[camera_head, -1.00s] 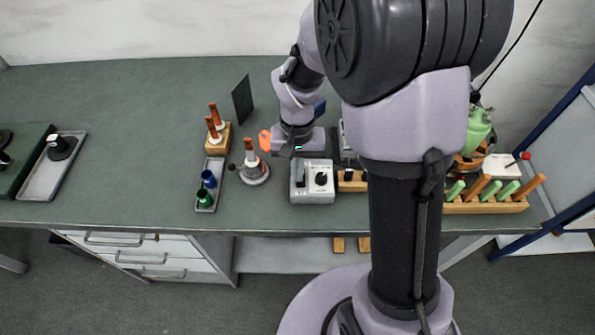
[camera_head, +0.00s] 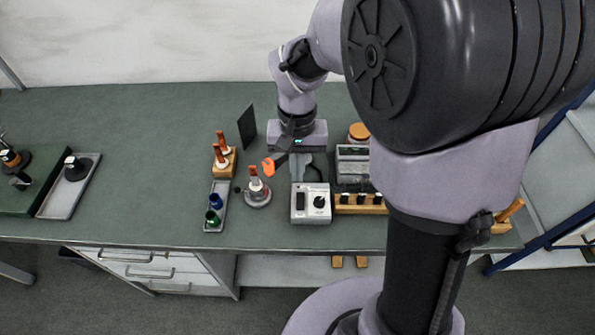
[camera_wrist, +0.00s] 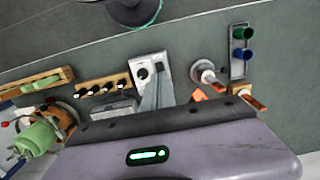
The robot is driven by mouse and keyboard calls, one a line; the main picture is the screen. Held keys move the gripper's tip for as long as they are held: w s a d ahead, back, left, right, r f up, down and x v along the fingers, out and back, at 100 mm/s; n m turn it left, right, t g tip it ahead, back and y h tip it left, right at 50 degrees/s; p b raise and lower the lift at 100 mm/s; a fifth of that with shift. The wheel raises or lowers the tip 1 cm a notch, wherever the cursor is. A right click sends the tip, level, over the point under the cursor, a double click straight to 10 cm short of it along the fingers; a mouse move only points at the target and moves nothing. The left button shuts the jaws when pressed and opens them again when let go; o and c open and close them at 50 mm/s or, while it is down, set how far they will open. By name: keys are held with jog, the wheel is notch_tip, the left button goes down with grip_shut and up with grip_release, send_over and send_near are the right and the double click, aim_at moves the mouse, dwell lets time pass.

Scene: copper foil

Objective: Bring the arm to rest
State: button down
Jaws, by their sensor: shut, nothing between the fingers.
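My gripper (camera_head: 301,170) hangs over the bench, just behind a pale control box (camera_head: 311,204) with a black knob. In the wrist view my grey fingers (camera_wrist: 157,96) are together, with nothing seen between them, and overlap the picture of the same box (camera_wrist: 150,68). I cannot tell how high the fingertips are above the bench. My lilac arm reaches in from the right and hides part of the bench's right side.
Left of the box stand a round grey stand (camera_head: 257,194), an orange item (camera_head: 268,168), and a tray (camera_head: 219,223) with blue and green pieces. A wooden rack (camera_head: 358,209) and grey instrument (camera_head: 353,164) lie right. The bench's left middle (camera_head: 150,160) is clear.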

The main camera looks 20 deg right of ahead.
dwell(0.3)
jog(key=s+a+r+t+y+b, duration=0.1)
jog(key=s+r+t+b, duration=0.2)
jog(key=s, duration=0.4)
jog(key=s+a+r+t+b, duration=0.1)
jog(key=s+r+t+b, duration=0.2)
jog(key=s, duration=0.4)
jog(key=shift+a+r+m+t+y, duration=0.3)
jog(key=shift+a+r+m+y, duration=0.05)
jog(key=shift+a+m+y, duration=0.05)
